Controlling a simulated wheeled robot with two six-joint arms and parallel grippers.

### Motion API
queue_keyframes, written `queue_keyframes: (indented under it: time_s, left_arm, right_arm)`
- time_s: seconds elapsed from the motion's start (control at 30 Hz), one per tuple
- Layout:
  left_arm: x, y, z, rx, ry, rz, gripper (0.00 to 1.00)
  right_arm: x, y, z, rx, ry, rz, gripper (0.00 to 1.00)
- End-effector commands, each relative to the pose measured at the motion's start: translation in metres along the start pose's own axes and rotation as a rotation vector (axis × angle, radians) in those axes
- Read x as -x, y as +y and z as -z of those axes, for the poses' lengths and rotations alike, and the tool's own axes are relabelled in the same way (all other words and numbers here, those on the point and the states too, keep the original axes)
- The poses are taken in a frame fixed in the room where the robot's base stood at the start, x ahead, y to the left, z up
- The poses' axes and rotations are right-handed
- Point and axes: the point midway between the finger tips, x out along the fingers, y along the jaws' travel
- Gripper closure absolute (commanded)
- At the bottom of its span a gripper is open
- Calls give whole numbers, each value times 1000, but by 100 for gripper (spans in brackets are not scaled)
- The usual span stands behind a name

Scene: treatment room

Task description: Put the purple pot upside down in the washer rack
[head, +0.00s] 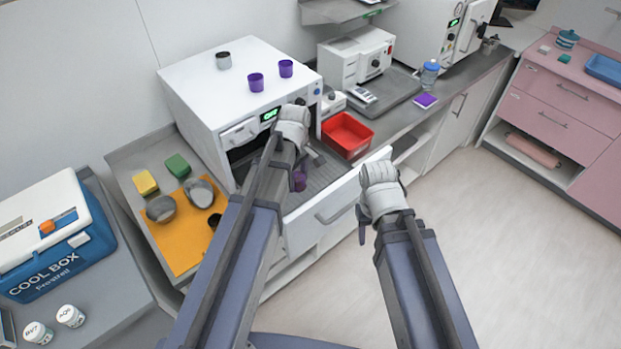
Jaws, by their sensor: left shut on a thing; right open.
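A small purple pot (299,181) shows beside my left forearm, over the open front of the white washer (215,95). My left gripper (300,166) is shut on this pot, and the arm hides much of both. I cannot tell which way up the pot is. The grey washer rack (332,176) lies low at the washer's open front, partly behind my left arm. Two more purple pots stand on top of the washer, one in the middle (256,82) and one further right (286,68). My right gripper (362,224) is open and empty, in front of the counter.
A grey pot (223,60) stands on the washer. A red bin (347,134) is right of it. An orange mat (178,236) holds metal bowls and a dark cup; yellow (145,183) and green (178,166) sponges lie nearby. A cool box (50,238) stands far left. The right floor is clear.

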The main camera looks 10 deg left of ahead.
Motion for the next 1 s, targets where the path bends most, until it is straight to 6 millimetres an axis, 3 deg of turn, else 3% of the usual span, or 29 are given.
queue_keyframes:
  time_s: [0.03,0.1,0.37,0.57,0.8,1.0]
  left_arm:
    - [14,0,0,52,0,0,100]
    - [18,0,0,116,0,0,100]
    - [17,0,-1,181,0,0,100]
    - [-2,0,-1,179,0,0,100]
    - [-40,0,0,179,0,0,100]
    - [-45,0,0,178,0,0,100]
  right_arm:
    - [14,1,-1,-1,0,0,50]
    - [18,2,-1,-1,0,0,50]
    - [17,2,-1,-2,0,0,50]
    - [-2,0,0,2,0,0,50]
    - [-39,-4,2,5,0,-1,50]
    - [-44,-4,3,4,0,-1,50]
